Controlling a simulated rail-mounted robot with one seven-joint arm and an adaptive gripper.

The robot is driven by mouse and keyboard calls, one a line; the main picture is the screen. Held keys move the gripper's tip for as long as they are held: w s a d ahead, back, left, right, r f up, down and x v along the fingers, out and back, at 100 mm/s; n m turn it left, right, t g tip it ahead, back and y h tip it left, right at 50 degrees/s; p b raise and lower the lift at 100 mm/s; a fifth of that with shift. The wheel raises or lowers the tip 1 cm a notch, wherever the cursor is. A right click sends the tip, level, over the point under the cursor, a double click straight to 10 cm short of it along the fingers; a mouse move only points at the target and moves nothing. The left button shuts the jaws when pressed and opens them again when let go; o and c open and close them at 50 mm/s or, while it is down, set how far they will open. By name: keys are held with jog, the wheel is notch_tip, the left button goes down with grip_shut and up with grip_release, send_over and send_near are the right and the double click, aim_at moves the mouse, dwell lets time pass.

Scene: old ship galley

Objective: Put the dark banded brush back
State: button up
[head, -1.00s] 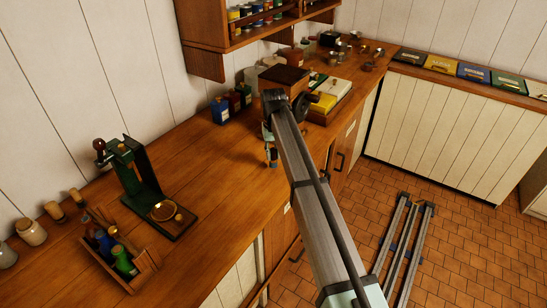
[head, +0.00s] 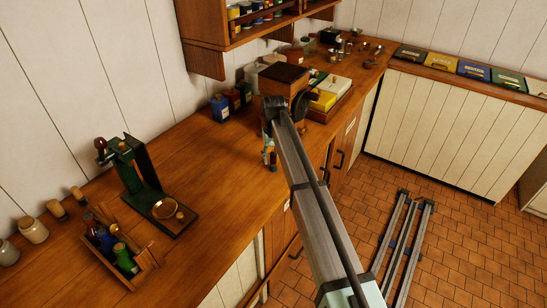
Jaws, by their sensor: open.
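I cannot make out a dark banded brush for certain. A wooden caddy (head: 140,279) at the lower left of the head view holds coloured bottles and several thin wooden-handled tools (head: 104,216), too small to tell apart. My gripper (head: 270,161) points down over the front part of the wooden counter, right of the green stand. It is open, and I see nothing held in it. My own arm hides part of the counter behind and to the right of it.
Blue (head: 220,108), green and red containers stand near the wall. A wooden box (head: 283,78) and a tray with yellow and white blocks (head: 330,92) are behind my arm. The middle counter is clear.

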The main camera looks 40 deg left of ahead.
notch_tip(320, 180, up, 11)
jog(key=b, duration=0.3)
jog(key=shift+r, duration=0.65)
